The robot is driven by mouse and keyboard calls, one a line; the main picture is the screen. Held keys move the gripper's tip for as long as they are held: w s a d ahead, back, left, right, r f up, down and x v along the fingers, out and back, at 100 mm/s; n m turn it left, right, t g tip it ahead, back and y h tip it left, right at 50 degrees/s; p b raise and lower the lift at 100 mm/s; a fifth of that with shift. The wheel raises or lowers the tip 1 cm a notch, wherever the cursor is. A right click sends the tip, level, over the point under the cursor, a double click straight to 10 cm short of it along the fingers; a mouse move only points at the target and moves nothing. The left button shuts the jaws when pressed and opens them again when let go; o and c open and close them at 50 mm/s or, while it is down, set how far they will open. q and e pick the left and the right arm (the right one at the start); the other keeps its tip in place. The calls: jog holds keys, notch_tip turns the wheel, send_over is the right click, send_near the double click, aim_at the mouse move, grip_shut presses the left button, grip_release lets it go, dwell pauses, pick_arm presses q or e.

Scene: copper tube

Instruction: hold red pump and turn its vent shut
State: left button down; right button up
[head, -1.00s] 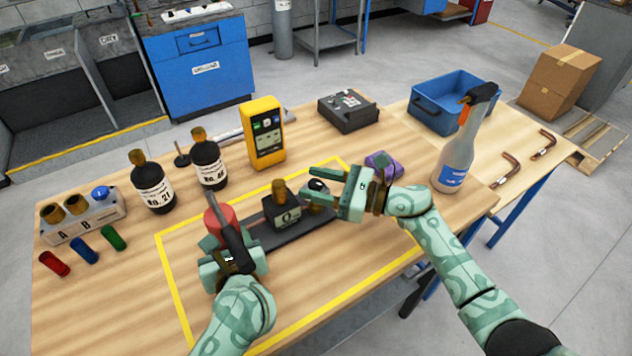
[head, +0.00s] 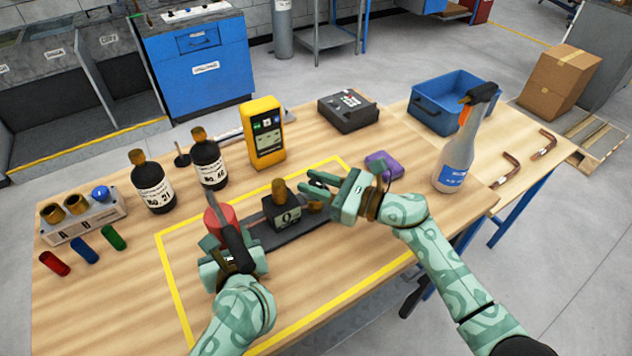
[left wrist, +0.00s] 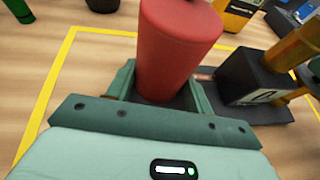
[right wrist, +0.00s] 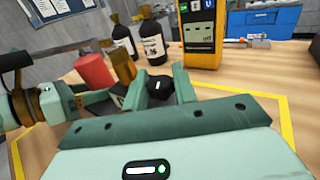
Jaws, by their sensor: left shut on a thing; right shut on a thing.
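The red pump (head: 213,216) stands upright on a dark base plate (head: 308,236) inside the yellow outline. My left gripper (head: 228,250) is shut on the red pump, low on its body; the left wrist view shows the red cylinder (left wrist: 178,45) between the jaws. A black block with brass fittings (head: 282,212) sits on the same plate, to the right of the pump. My right gripper (head: 318,188) is shut on a black vent knob (right wrist: 158,86), seen between its fingers in the right wrist view. In the head view the fingers mostly hide the knob.
Two dark bottles (head: 152,187) and a yellow meter (head: 267,140) stand behind the plate. A purple object (head: 385,163) lies close behind my right gripper. A spray bottle (head: 458,150) and a blue bin (head: 455,102) are to the right. The table front is clear.

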jog(key=m+t+h, duration=0.2)
jog(key=t, duration=0.1)
jog(key=m+t+h, duration=0.1)
jog(key=t, duration=0.1)
jog(key=shift+f+m, duration=0.25)
jog(key=shift+m, duration=0.15)
jog(key=shift+m+t+h, duration=0.3)
jog(key=shift+t+h, duration=0.1)
jog(key=shift+r+t, duration=0.1)
jog(key=shift+t, duration=0.2)
jog(key=o, duration=0.9)
jog(key=shift+r, duration=0.1)
jog(key=shift+o, duration=0.2)
jog(key=shift+s+d, duration=0.1)
jog(key=shift+d, duration=0.05)
jog(key=v, duration=1.1)
jog(key=shift+s+d+r, duration=0.1)
jog(key=shift+s+d, duration=0.15)
jog(key=shift+s, duration=0.05)
